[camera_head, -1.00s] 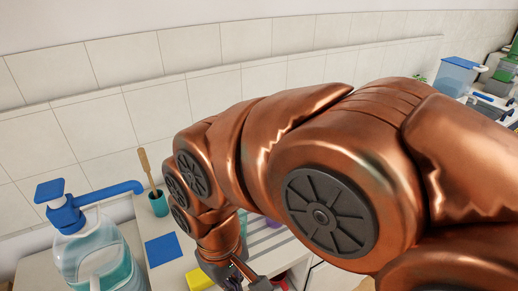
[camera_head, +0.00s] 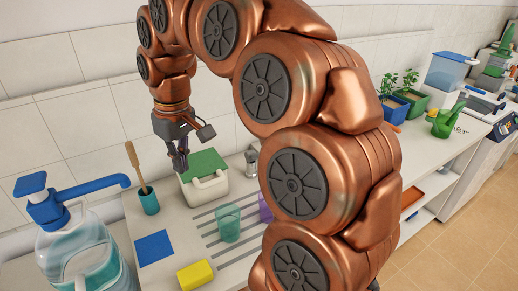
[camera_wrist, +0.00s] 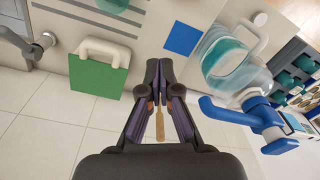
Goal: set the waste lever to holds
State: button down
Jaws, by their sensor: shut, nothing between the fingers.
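I cannot make out a part that is clearly the waste lever in either view. A grey metal fitting like a tap (camera_wrist: 22,45) shows at the left edge of the wrist view, and part of a grey metal thing (camera_head: 252,160) shows behind my arm in the head view. My gripper (camera_head: 181,166) hangs above the counter, between the brush holder and the green-lidded box. Its fingers (camera_wrist: 159,68) are shut with nothing between them. My arm hides much of the counter's middle in the head view.
A white box with green lid (camera_head: 206,165), brush holder (camera_head: 149,202), teal cup (camera_head: 228,224), yellow sponge (camera_head: 195,275) and blue square (camera_head: 155,246) stand on the counter (camera_head: 185,226). A large bottle with a blue pump (camera_head: 85,250) is at left. Plants (camera_head: 405,95) stand far right.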

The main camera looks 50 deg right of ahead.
jog(key=w+d+r+b, duration=0.1)
jog(key=w+d, duration=0.4)
jog(key=d, duration=0.1)
jog(key=m+t+h+b, duration=0.1)
jog(key=m+t+b, duration=0.1)
jog(key=m+b, duration=0.25)
send_over(257, 156)
jog(key=x, duration=0.2)
jog(key=shift+s+d+f+m, duration=0.15)
jog(key=shift+d+m, duration=0.1)
jog(key=shift+d, duration=0.2)
jog(key=shift+f, duration=0.15)
jog(key=shift+p+x, duration=0.85)
jog(key=shift+x, duration=3.75)
jog(key=shift+s+f, duration=0.2)
jog(key=shift+f, duration=0.25)
jog(key=shift+s+a+f+p, duration=0.15)
jog(key=shift+s+f+p, duration=0.15)
jog(key=shift+s+f, duration=0.35)
jog(key=shift+s+a+f+p, duration=0.2)
jog(key=shift+s+f+p, duration=0.15)
jog(key=shift+f, duration=0.5)
